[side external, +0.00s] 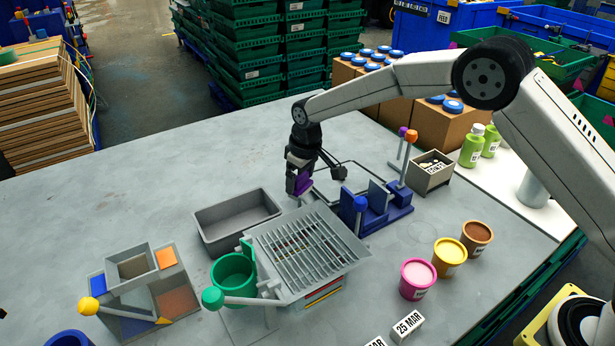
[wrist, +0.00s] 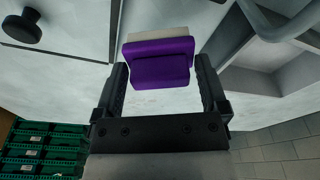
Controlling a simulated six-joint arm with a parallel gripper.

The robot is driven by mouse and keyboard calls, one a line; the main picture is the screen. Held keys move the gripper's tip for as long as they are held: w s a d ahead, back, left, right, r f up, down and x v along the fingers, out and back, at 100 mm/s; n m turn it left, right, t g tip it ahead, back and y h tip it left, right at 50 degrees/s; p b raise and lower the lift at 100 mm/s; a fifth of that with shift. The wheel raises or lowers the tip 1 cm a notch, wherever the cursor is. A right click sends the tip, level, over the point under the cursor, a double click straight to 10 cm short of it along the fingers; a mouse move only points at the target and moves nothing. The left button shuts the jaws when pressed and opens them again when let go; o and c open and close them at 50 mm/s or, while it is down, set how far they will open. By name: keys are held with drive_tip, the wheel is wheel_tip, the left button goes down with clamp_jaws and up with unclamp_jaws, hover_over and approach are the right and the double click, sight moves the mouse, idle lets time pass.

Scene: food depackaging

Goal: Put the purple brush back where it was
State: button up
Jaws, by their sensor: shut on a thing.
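My gripper (side external: 298,184) is shut on the purple brush (side external: 304,183) in the side external view. It is above or near the table just behind the slatted grey rack, and I cannot tell from this view whether the brush touches the table. In the wrist view the purple brush (wrist: 162,65) sits between the two fingers of my gripper (wrist: 162,74), with its pale bristle edge (wrist: 155,35) on the far side. A thin black frame (side external: 352,164) lies on the table just right of my gripper.
The slatted grey rack (side external: 308,245) and an empty grey tray (side external: 205,217) are close to my gripper. A blue fixture (side external: 375,212) stands to the right, with a grey bin (side external: 431,176) behind it. Colored cups (side external: 449,257) stand at front right. The back left table is clear.

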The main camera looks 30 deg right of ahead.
sight(301, 185)
drive_tip(key=shift+f, duration=1.95)
drive_tip(key=shift+f, duration=0.15)
drive_tip(key=o, duration=1)
drive_tip(key=shift+c, duration=0.2)
wheel_tip(301, 185, up, 12)
drive_tip(key=s, duration=0.1)
drive_tip(key=shift+s+d, duration=0.35)
drive_tip(key=shift+d, duration=0.05)
drive_tip(key=shift+s, duration=0.1)
drive_tip(key=s+d+f+m, duration=0.1)
drive_tip(key=s+d, duration=0.3)
drive_tip(key=s, duration=0.5)
drive_tip(key=s+d+f+m, duration=0.1)
drive_tip(key=s+d, duration=0.3)
drive_tip(key=s, duration=0.5)
drive_tip(key=s+d+f+m+t, duration=0.1)
drive_tip(key=s+d, duration=0.4)
drive_tip(key=s, duration=0.5)
drive_tip(key=shift+d+f+m+h, duration=0.1)
drive_tip(key=shift+f+m+h, duration=0.25)
drive_tip(key=shift+m, duration=0.35)
